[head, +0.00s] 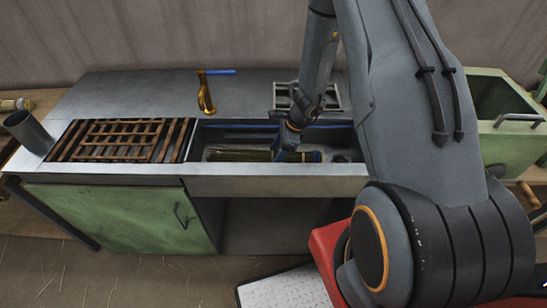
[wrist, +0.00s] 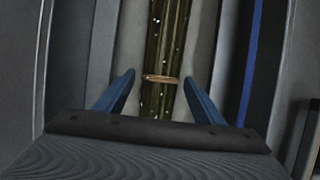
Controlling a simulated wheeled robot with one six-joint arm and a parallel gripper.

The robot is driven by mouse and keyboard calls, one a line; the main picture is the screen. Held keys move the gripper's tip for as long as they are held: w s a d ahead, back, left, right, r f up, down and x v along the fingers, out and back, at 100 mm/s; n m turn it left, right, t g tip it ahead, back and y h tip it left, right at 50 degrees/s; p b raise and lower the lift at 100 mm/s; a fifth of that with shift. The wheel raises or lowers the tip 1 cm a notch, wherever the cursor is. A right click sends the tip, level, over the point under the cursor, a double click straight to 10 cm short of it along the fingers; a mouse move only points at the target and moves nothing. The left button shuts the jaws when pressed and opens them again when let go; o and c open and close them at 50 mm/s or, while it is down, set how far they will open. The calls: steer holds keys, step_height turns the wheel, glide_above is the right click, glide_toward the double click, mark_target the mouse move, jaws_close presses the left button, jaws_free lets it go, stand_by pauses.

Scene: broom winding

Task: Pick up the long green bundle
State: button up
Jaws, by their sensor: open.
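The long green bundle (head: 238,155) lies lengthwise in the sink-like trough (head: 278,183) of the grey bench. In the wrist view the bundle (wrist: 168,35) is dark green with pale specks and has a tan band (wrist: 160,78) around it. My gripper (head: 292,155) is down in the trough at the bundle. In the wrist view my gripper (wrist: 160,97) has its two blue fingers spread, one on each side of the bundle just below the band, with gaps between fingers and bundle. Part of the bundle is hidden behind my gripper in the head view.
A slatted wooden rack (head: 118,140) and a grey cup (head: 27,131) are left of the trough. A brass tap (head: 205,95) with a blue handle stands behind it. A blue strip (wrist: 251,60) runs along the trough's far side. A green bin (head: 505,130) is at the right.

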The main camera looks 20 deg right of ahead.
steer(key=shift+f, duration=0.1)
steer(key=c, duration=1.1)
steer(key=shift+c, duration=0.2)
